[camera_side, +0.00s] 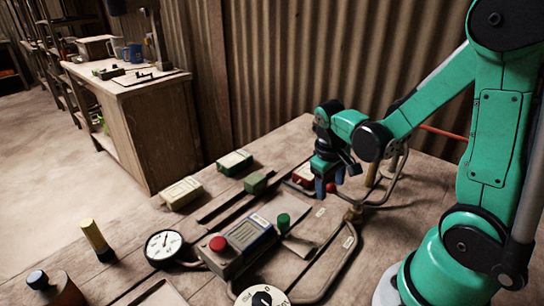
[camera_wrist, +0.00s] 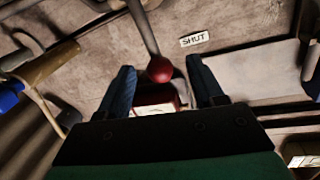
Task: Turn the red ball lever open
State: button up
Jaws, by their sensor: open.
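The red ball of the lever (camera_wrist: 160,69) sits on a thin metal rod that runs up out of the wrist view. My gripper (camera_wrist: 160,64) is open, with one blue finger on each side of the ball and a visible gap to both. In the side view the red ball (camera_side: 331,187) shows beside the blue fingertips of my gripper (camera_side: 327,183). A white label reading SHUT (camera_wrist: 194,39) lies on the bench right of the ball. The lever's pivot is hard to make out behind my arm.
A red-and-white box (camera_side: 304,175) stands close to the gripper. Bent metal pipes (camera_side: 385,190) run right of it. A control box with a red button (camera_side: 217,243), a green knob (camera_side: 283,220), a gauge (camera_side: 164,246) and a dial (camera_side: 262,297) crowd the front bench. A corrugated wall stands behind.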

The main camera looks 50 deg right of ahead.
grip_shut()
dwell(1.5)
